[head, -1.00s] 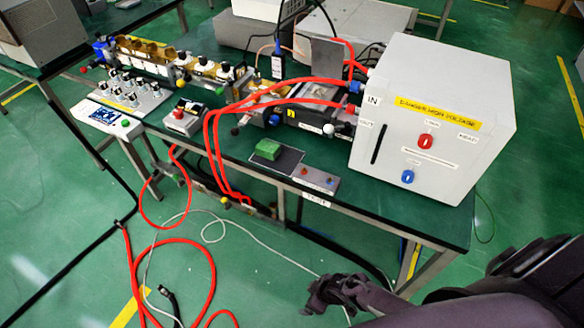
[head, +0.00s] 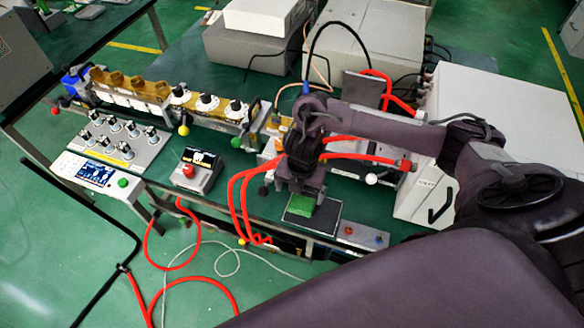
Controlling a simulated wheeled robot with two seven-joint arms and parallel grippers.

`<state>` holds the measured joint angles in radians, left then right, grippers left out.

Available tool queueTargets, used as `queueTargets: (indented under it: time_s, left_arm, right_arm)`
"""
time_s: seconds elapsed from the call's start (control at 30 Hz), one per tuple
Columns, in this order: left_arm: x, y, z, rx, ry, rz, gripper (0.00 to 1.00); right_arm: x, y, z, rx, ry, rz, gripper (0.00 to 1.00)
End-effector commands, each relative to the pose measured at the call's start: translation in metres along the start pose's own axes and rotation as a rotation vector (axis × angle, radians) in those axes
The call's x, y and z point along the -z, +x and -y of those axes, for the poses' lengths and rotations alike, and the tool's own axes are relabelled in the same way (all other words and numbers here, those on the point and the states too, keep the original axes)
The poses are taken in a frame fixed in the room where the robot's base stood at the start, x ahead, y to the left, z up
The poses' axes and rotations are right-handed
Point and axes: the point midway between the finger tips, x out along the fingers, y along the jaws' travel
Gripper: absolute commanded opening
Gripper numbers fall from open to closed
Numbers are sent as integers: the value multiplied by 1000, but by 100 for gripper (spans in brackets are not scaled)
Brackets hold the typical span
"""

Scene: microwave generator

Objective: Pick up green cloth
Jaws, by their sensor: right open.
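The green cloth (head: 301,206) is a small folded block on a dark square pad (head: 325,213) near the table's front edge. My right gripper (head: 303,194) is open and points down right at the cloth, covering its far part. One finger shows on either side of the cloth's upper end. I cannot tell whether the fingers touch it. My left gripper is out of view.
Red hoses (head: 240,200) loop just left of the cloth, and more run behind my gripper. A small panel with knobs (head: 360,236) sits to the right of the pad. A large white cabinet (head: 500,110) stands at the right, partly behind my arm.

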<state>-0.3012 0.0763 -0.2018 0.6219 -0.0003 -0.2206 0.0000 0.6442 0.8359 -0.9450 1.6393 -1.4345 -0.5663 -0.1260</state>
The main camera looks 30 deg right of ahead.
Motion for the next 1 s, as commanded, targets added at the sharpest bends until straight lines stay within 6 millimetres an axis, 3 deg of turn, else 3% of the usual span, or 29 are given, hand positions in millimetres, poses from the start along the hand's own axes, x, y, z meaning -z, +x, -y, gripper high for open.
queueTargets:
  time_s: [0.27,0.43,0.5,0.63,0.93,1.0]
  left_arm:
    - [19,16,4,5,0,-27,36]
    - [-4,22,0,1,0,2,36]
    - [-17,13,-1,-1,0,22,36]
    - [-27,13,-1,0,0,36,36]
    - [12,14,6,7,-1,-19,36]
    - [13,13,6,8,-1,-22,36]
  right_arm:
    - [-4,25,10,27,-18,4,94]
    - [-2,44,15,27,-17,1,94]
    - [-2,50,18,30,-16,3,94]
    - [-2,68,16,23,-16,4,94]
    - [-3,74,16,22,-18,7,94]
    - [-3,74,16,22,-18,7,86]
